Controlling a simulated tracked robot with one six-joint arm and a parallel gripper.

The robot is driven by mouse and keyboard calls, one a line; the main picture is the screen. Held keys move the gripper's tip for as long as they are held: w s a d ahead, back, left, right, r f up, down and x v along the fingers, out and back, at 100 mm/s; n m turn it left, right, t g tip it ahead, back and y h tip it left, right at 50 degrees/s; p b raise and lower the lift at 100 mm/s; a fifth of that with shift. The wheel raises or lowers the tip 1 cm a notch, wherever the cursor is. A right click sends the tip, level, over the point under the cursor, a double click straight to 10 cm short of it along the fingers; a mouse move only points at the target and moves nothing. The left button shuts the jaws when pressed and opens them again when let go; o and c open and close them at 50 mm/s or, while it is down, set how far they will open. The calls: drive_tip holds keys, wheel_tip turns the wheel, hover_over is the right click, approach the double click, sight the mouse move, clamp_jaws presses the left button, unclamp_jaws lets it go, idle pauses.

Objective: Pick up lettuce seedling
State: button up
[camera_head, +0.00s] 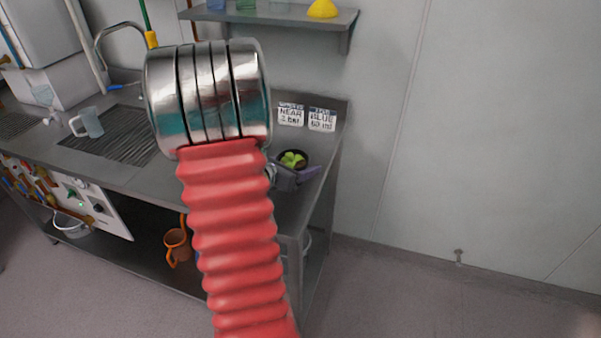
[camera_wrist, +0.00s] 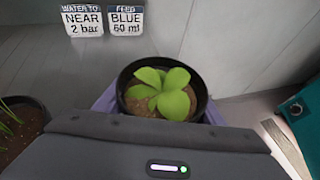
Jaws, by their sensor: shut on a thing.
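The lettuce seedling (camera_wrist: 160,92) has bright green rounded leaves and stands upright in brown soil in a round black pot (camera_wrist: 199,88). It also shows in the head view (camera_head: 292,159), at the right end of the steel bench. My gripper (camera_wrist: 160,112) is shut on this pot, with a purple finger visible at each side of it. In the head view my gripper (camera_head: 293,178) is partly hidden by my red arm. The pot's underside is hidden, so I cannot tell whether it touches the bench.
Another pot (camera_wrist: 18,130) with thin green shoots is at the left edge of the wrist view. Two wall signs (camera_head: 306,117) read NEAR 2 bar and BLUE 60 ml. A shelf (camera_head: 285,15) hangs above.

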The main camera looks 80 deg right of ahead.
wheel_tip(320, 180, up, 6)
drive_tip(key=shift+r, duration=0.1)
drive_tip(key=shift+s, duration=0.1)
idle(0.8)
